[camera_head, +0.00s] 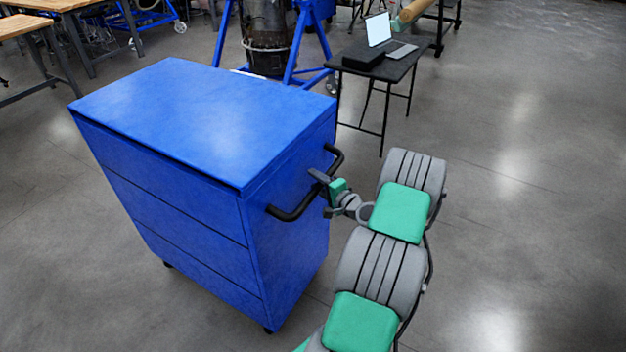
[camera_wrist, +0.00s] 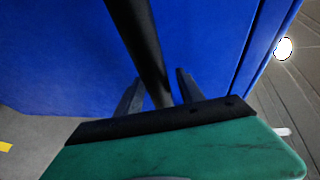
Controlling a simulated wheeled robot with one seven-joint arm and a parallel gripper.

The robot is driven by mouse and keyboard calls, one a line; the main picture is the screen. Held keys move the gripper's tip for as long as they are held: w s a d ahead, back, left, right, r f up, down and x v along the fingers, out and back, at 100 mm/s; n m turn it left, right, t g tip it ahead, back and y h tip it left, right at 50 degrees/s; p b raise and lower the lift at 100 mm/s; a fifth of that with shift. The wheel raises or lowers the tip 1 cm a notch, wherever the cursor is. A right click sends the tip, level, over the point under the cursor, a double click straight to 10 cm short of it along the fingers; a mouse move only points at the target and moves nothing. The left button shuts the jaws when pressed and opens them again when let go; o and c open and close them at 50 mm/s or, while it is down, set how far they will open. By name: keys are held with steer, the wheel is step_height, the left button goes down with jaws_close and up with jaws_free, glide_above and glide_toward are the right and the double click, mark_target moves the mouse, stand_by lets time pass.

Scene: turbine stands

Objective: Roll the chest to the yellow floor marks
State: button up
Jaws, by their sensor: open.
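The blue chest (camera_head: 185,205) stands upright on small casters in the left middle of the head view, with drawer fronts facing left and front. A black bar handle (camera_head: 297,212) is fixed to its right side. My gripper (camera_head: 322,183) is at that handle, with its fingers open. In the wrist view, the handle (camera_wrist: 143,45) runs down between the two open fingers (camera_wrist: 158,92), with the blue chest side (camera_wrist: 60,50) behind. I cannot tell whether a finger touches the bar. A piece of yellow floor mark (camera_wrist: 5,147) shows at the left edge of the wrist view.
A black folding table (camera_head: 385,68) with a laptop (camera_head: 385,38) stands behind the chest to the right. A blue turbine stand (camera_head: 290,45) is behind it. Wooden tables (camera_head: 25,25) are at the back left. The grey floor at the right (camera_head: 530,180) is clear.

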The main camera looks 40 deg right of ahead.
steer(key=shift+w, duration=0.25)
steer(key=shift+c, duration=0.5)
steer(key=shift+a, duration=0.1)
jaws_close()
steer(key=shift+f, duration=0.1)
stand_by(0.6)
